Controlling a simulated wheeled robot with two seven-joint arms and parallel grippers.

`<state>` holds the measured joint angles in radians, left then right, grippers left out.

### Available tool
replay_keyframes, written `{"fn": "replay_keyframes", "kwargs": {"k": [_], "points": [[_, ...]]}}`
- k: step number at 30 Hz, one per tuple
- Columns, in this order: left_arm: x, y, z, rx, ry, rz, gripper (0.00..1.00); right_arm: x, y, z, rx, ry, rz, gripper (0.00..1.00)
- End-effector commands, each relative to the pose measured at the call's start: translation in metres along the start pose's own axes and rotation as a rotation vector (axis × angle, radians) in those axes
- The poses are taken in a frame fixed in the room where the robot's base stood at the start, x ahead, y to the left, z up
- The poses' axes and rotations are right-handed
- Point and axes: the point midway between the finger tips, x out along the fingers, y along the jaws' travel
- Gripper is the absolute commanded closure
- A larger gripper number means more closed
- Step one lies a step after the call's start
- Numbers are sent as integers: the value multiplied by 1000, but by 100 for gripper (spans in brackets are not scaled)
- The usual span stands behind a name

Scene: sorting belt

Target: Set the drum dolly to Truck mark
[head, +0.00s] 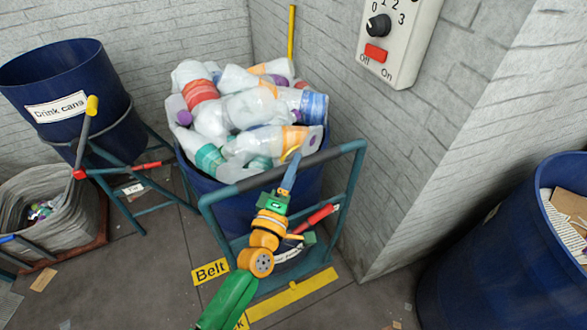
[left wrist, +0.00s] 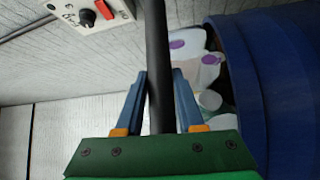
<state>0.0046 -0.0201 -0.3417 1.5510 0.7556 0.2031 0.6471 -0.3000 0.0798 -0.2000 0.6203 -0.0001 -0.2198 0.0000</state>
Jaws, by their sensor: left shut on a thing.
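The drum dolly (head: 352,190) has a teal frame and carries a blue drum (head: 314,185) heaped with plastic bottles. My left gripper (head: 291,164) is shut on the dolly's dark handle bar (head: 330,154). In the left wrist view the bar (left wrist: 155,50) runs between the two blue fingers (left wrist: 158,85). A yellow floor label reading "Belt" (head: 210,271) lies left of the dolly's foot. A yellow floor strip (head: 293,294) lies in front of the dolly. My right gripper is not in view.
A blue "Drink cans" drum (head: 110,115) on another dolly stands left, beside a grey bin (head: 70,205). A blue drum with cardboard (head: 490,255) stands right. A wall switch box (head: 398,35) is above. A wall corner is close right; floor in front is mostly clear.

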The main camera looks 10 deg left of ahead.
Motion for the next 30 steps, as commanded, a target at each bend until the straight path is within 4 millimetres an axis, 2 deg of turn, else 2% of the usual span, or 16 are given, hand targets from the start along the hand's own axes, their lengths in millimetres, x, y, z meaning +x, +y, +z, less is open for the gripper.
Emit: {"fn": "replay_keyframes", "kwargs": {"k": [2,3,6,15,17,24,30], "points": [[0,2,0,-2,2,4,100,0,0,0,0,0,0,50],[0,2,-1,-2,2,4,57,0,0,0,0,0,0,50],[0,2,-1,-2,2,4,33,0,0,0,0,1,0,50],[-2,0,0,-2,2,2,33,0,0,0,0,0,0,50],[-11,-1,0,-3,2,1,33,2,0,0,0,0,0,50],[-60,-2,0,-2,1,0,33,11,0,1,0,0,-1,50],[-70,1,0,-2,1,2,33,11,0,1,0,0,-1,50]]}}
